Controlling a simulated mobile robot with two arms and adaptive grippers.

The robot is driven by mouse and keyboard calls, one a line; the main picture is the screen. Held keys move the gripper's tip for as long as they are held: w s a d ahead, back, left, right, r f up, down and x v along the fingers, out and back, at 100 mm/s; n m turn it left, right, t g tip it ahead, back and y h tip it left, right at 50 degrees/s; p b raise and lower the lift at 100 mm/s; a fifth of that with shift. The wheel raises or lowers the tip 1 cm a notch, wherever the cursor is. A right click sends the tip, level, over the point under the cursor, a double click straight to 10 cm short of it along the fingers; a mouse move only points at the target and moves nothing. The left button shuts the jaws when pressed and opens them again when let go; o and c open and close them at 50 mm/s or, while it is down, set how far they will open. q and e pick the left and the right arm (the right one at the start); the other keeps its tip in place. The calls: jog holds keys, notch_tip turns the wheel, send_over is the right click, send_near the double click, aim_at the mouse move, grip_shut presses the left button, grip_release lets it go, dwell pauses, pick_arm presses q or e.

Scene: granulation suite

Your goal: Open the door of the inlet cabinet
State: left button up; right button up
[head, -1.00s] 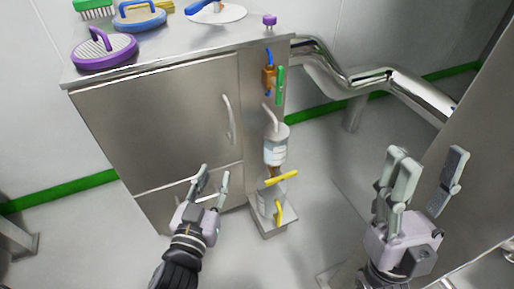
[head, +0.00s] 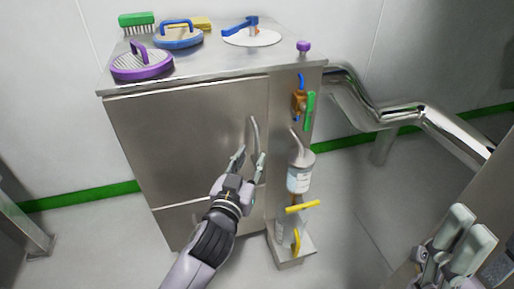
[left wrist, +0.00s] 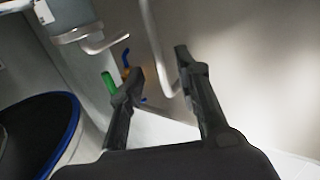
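The inlet cabinet is a steel box whose large front door (head: 180,135) is shut. A curved vertical metal handle (head: 254,132) sits near the door's right edge. My left gripper (head: 250,159) is open at the lower part of this handle. In the left wrist view the handle (left wrist: 153,45) shows in the gap between the two spread fingertips of the left gripper (left wrist: 156,70); I cannot tell whether they touch it. My right gripper (head: 470,245) is at the lower right, away from the cabinet, partly cut off, with its fingers apart and empty.
Brushes and round pads, such as a purple one (head: 141,62), lie on the cabinet top (head: 220,62). A bottle (head: 299,174) and a yellow-handled fitting (head: 302,207) stand close right of the door. A steel pipe (head: 425,115) runs at the right. The floor before the door is clear.

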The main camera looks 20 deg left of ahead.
aim_at(256, 149)
pick_arm(q)
jog(key=w+b, duration=0.1)
jog(key=w, duration=0.4)
jog(key=shift+w, duration=0.35)
jog(key=shift+c, duration=0.6)
grip_shut()
